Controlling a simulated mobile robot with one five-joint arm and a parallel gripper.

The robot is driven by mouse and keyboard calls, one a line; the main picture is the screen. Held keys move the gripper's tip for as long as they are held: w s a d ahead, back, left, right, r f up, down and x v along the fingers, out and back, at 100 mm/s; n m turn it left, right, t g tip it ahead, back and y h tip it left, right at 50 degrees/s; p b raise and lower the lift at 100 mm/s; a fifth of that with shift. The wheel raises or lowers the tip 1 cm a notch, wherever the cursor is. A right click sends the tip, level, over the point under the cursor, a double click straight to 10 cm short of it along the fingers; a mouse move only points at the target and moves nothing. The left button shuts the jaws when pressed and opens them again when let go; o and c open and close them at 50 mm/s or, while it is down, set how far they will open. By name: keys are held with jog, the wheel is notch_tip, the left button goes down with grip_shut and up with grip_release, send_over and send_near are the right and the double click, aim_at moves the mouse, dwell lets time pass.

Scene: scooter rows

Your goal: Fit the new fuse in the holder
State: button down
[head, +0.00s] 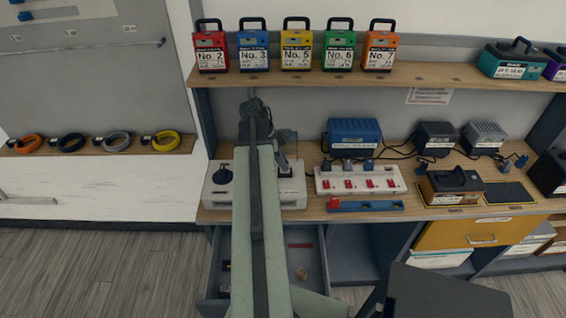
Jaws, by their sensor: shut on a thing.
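A white box (217,196) with a black knob (224,174) stands on the bench at the left, partly behind my arm. My gripper (285,168) is over the right part of this box, pointing down. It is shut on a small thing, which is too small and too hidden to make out. I cannot tell whether that thing touches the box. No fuse or fuse holder can be made out clearly; my arm covers the middle of the box. A small tan thing (302,272) lies in the open drawer (318,262) below.
Right of the box are a white strip with red switches (357,181), a blue tray (375,206) and a blue charger (354,131). An orange-black battery (452,187) stands further right. Several numbered packs line the shelf (430,75) above. The drawer juts out below the bench.

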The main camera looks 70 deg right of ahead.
jog(key=shift+f+b, duration=0.5)
jog(key=shift+f, duration=0.1)
jog(key=c, duration=1.3)
grip_release()
jog(key=shift+o, duration=0.2)
jog(key=shift+r, duration=0.1)
jog(key=p+v, duration=0.7)
jog(key=shift+r, duration=0.25)
jog(key=shift+w, duration=0.15)
